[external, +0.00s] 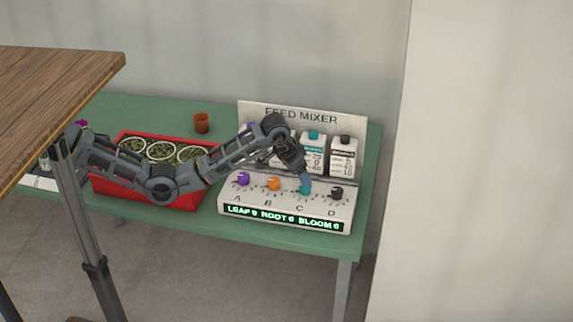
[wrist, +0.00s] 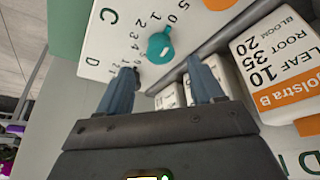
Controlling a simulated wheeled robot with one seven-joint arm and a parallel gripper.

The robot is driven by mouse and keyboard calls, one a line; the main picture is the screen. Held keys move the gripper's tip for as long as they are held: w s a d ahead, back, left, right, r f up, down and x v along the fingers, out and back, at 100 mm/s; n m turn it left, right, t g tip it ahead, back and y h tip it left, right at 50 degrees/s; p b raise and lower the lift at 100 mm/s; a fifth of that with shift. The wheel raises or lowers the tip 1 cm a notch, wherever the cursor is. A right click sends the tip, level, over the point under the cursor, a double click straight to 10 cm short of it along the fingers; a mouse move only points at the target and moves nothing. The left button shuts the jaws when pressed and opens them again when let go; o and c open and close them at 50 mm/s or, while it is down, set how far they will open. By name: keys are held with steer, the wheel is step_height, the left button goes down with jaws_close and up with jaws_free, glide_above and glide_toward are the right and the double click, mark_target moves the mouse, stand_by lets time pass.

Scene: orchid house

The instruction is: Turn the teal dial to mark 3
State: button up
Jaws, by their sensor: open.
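The teal dial (external: 305,189) is the third of the row of dials on the white feed mixer panel, above the letter C. In the wrist view the teal dial (wrist: 160,47) has a small nub at its upper edge, with numbers curving round it. I cannot tell exactly which mark the nub points at. My gripper (external: 304,180) reaches down over the dial. In the wrist view my gripper (wrist: 162,68) is open, its two fingertips apart and just short of the dial, one to each side. Contact with the dial does not show.
A purple dial (external: 243,179) and an orange dial (external: 273,184) sit left of it, a black dial (external: 337,193) right. White bottles (external: 343,157) stand behind. A lit display (external: 284,219) runs along the front. A red tray (external: 151,189) of pots is at left on the green table (external: 363,150).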

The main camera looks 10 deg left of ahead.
steer(key=shift+x, duration=2.3)
steer(key=c, duration=1)
steer(key=shift+c, duration=0.2)
